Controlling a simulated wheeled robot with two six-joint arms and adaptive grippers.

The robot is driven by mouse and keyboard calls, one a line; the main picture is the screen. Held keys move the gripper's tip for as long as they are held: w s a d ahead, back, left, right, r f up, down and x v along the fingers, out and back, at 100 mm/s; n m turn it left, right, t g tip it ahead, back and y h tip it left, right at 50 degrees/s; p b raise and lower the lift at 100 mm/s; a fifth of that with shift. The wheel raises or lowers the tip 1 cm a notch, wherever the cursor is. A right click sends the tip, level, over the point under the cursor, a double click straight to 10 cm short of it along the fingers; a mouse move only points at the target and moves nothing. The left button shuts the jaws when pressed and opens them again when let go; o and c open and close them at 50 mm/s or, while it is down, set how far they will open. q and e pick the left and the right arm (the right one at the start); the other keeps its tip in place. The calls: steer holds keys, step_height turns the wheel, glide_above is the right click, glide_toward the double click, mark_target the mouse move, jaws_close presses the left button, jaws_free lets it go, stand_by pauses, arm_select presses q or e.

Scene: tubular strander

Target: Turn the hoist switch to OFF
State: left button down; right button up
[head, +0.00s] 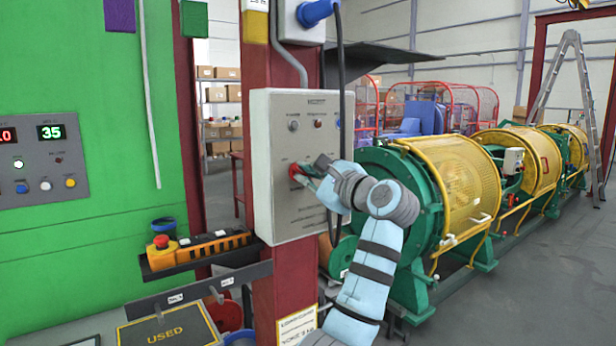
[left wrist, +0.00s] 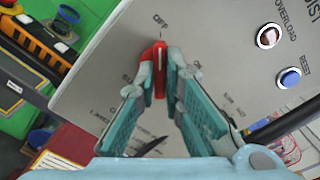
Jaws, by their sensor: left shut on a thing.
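The hoist switch is a red knob (left wrist: 160,58) on a light grey control box; it also shows in the head view (head: 294,170). Its white line runs straight up the picture in the left wrist view, in line with the tick under the OFF label (left wrist: 161,20). The ON label (left wrist: 197,68) is to the right of the knob. My left gripper (left wrist: 160,72) is shut on the knob, with one finger on each side; in the head view the gripper (head: 303,170) reaches the box front from the right. My right gripper is not in view.
The grey control box (head: 270,215) is mounted on a dark red column. A black cable (head: 340,70) hangs close to my left arm. A tray with a yellow-black pendant (head: 213,246) is left of the box. The green and yellow strander (head: 455,185) stands behind on the right.

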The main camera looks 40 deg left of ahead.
arm_select(q)
steer(key=c, duration=1.7)
jaws_free()
steer(key=v, duration=1.2)
